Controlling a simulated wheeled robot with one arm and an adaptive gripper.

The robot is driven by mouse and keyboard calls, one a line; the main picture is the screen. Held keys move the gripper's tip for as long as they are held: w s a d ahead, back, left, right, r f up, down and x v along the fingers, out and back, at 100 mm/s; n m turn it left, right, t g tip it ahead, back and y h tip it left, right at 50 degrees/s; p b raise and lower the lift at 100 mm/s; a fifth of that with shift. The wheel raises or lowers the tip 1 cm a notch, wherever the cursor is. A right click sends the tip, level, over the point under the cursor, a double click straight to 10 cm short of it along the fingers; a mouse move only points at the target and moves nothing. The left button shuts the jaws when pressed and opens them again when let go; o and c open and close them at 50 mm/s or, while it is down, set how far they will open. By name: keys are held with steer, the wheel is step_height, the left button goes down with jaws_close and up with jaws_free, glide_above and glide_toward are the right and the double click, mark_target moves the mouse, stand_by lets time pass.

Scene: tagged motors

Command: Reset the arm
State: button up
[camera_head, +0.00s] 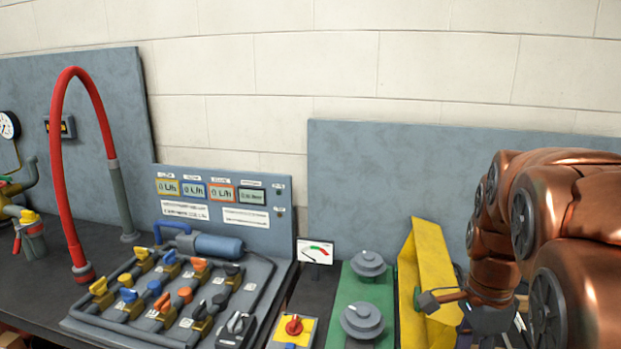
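My copper-coloured arm (505,215) with grey round joint caps fills the right side of the head view. It is folded, with its wrist pointing down beside a yellow panel (432,270). A dark grey part at the end of the wrist looks like the upper part of my gripper (488,320). Its fingers are hidden or too small to make out, so I cannot tell whether it is open, shut or holding anything.
A valve board (215,290) with coloured handles and a red hose (75,170) stand on the dark bench at left. A red knob on a yellow plate (293,328) and grey dials on a green plate (362,322) stand in the middle. Grey panels line the wall behind.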

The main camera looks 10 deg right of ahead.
steer(key=s+a+f+n+g+p, duration=0.1)
steer(key=s+a+f+n+p, duration=0.1)
steer(key=s+a+n, duration=1)
steer(key=shift+s+a+f+n, duration=0.25)
steer(key=shift+s+f+n, duration=0.55)
steer(key=shift+s+n, duration=1.8)
steer(key=shift+w+n, duration=0.8)
steer(key=shift+w, duration=0.05)
